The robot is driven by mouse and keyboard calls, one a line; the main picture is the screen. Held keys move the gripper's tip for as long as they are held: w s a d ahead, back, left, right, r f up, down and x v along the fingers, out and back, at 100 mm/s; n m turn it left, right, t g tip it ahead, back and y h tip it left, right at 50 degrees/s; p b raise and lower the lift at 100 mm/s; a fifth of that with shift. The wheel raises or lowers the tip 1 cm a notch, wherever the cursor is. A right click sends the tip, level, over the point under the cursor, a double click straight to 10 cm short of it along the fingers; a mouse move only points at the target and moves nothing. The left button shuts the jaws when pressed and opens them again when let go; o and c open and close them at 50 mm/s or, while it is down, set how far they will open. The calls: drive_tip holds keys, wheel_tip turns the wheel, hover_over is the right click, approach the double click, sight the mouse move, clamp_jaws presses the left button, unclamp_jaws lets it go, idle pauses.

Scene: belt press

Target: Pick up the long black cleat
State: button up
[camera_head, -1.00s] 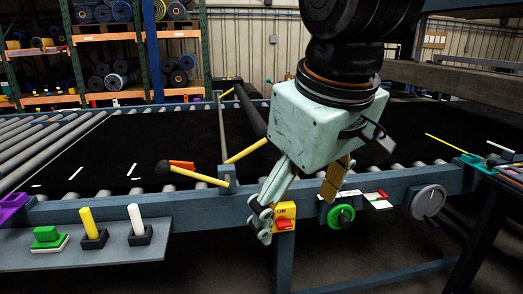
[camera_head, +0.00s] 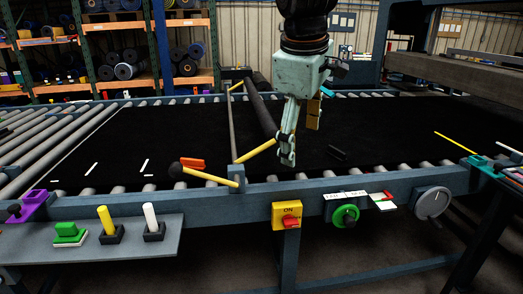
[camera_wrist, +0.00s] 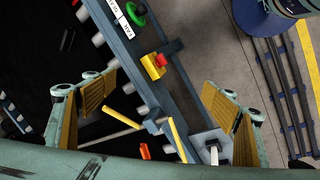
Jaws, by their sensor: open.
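A small dark bar (camera_head: 338,153), black on the black belt, lies right of the yellow lever and looks like the black cleat; its length is hard to judge. Dark bars with faint light edges also show at the upper left of the wrist view (camera_wrist: 67,40), and may be the same thing. My gripper (camera_head: 300,134) hangs over the belt, fingers pointing down, to the left of the dark bar and apart from it. Its two fingers stand wide apart with nothing between them in the wrist view (camera_wrist: 162,112).
The black belt (camera_head: 400,125) is mostly clear. A yellow lever with a black knob (camera_head: 208,176), an orange block (camera_head: 193,163) and a long roller (camera_head: 262,108) lie left. The front rail carries a yellow switch box (camera_head: 286,215), green knob (camera_head: 345,215) and grey dial (camera_head: 432,202).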

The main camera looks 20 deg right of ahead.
drive_tip(key=w+d+n+p, duration=0.35)
drive_tip(key=w+d, duration=0.45)
drive_tip(key=w, duration=0.3)
drive_tip(key=n+g+h+p, duration=0.2)
drive_tip(key=n+p, duration=0.6)
drive_tip(key=p, duration=0.2)
hover_over(337, 150)
drive_tip(key=a, duration=0.5)
wheel_tip(337, 150, down, 13)
drive_tip(key=shift+d, duration=0.15)
drive_tip(key=shift+s+f, duration=0.1)
drive_tip(key=shift+x, duration=4.2)
drive_tip(key=shift+s+d, duration=0.1)
drive_tip(key=shift+d, duration=0.05)
drive_tip(key=shift+x, duration=2.55)
drive_tip(key=shift+d, duration=0.1)
